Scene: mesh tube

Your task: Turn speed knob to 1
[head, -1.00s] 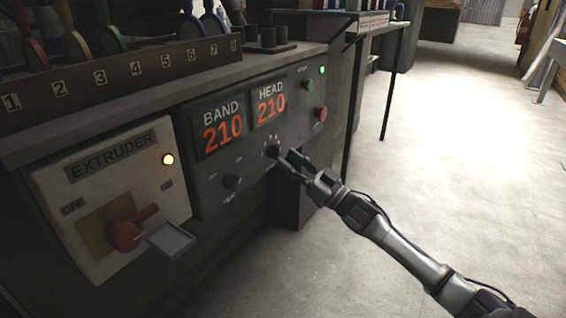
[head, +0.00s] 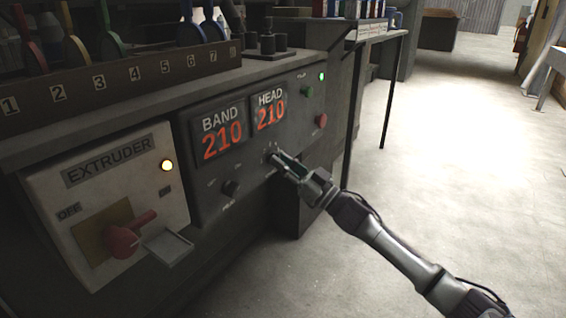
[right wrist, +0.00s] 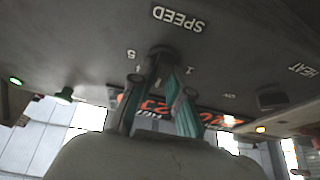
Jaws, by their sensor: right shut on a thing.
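The dark speed knob (right wrist: 161,53) is on the grey control panel (head: 262,180), below the red HEAD 210 display (head: 270,110). The right wrist view shows it upside down beside the word SPEED (right wrist: 180,18) and the marks 5 and 1. My right gripper (head: 277,160) is at the knob and largely covers it in the head view. In the right wrist view its fingers (right wrist: 160,75) are on either side of the knob, shut on it. The knob's pointer direction cannot be made out. My left gripper is not in view.
The heat knob (head: 231,187) is to the left on the same panel. Green (head: 307,91) and red (head: 321,120) buttons are to the upper right. The extruder box (head: 105,205) has a red rotary switch (head: 125,240). Open floor (head: 470,150) lies to the right.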

